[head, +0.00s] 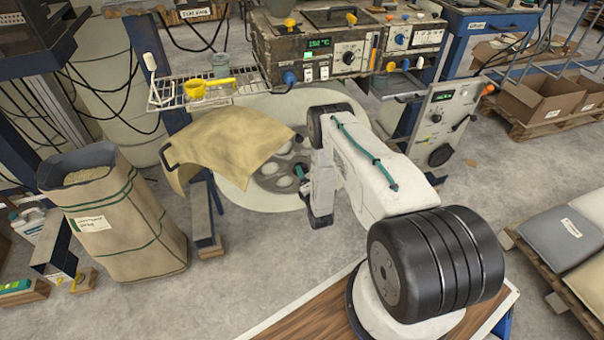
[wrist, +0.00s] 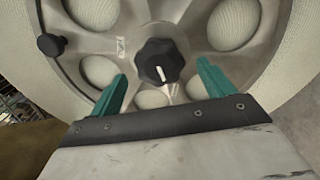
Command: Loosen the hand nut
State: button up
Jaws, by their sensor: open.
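The hand nut (wrist: 159,62) is a black lobed knob with a white pointer mark, at the hub of a grey spoked reel flange (wrist: 190,38). In the wrist view it lies between the two teal fingers of my gripper (wrist: 162,72), with a gap on each side. The fingers are spread and hold nothing. How far the fingertips are from the nut in depth I cannot tell. In the head view my gripper (head: 300,187) is in front of the reel (head: 270,172), and I cannot make out the nut there.
A small black crank knob (wrist: 51,45) sticks out on the flange's left side. In the head view a tan curved sheet (head: 225,143) hangs left of the reel. A control unit (head: 335,45) stands above, and a paper sack (head: 115,215) stands at left.

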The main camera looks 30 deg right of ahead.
jog(key=v, duration=0.4)
jog(key=shift+d, duration=0.1)
dwell(0.4)
